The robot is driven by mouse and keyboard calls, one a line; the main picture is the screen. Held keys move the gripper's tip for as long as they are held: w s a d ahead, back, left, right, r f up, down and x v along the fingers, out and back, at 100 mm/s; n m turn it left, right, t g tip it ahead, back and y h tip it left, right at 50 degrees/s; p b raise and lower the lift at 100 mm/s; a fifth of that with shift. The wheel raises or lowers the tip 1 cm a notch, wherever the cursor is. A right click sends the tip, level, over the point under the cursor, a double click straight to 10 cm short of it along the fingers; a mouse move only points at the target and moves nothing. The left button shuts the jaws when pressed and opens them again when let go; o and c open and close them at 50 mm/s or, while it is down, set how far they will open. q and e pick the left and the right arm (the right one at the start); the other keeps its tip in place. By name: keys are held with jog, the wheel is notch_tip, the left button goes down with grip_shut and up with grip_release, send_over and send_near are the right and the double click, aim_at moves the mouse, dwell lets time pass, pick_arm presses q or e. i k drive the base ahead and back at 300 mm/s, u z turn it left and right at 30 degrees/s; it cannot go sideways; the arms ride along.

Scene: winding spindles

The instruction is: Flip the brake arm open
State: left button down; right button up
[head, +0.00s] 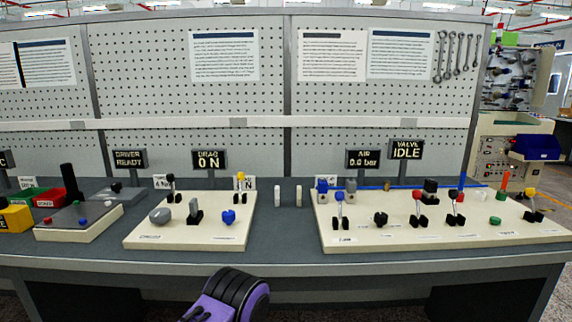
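No part is labelled legibly as the brake arm, so I cannot tell for sure which one it is. A cream board (141,228) left of centre holds a round grey knob (160,216), an upright grey piece (194,212), a blue knob (229,216), a black-topped lever (171,184) and a yellow-topped lever (240,180). The display behind this board, the drag display (209,161), reads "DRAG ON". Neither of my grippers is in view. A purple and black part of my own arm shows at the bottom centre.
A larger cream board (340,243) with several coloured levers and knobs stands at right. Two small pale cylinders (277,196) stand between the boards. A grey-topped box (75,221) and coloured bins (38,199) are at left. The table's front strip (300,262) is clear.

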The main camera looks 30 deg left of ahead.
aim_at(170, 177)
jog(key=z, duration=1.05)
jog(key=k, duration=1.25)
jog(key=u, duration=1.6)
jog(key=i, duration=0.15)
jog(key=z, duration=0.05)
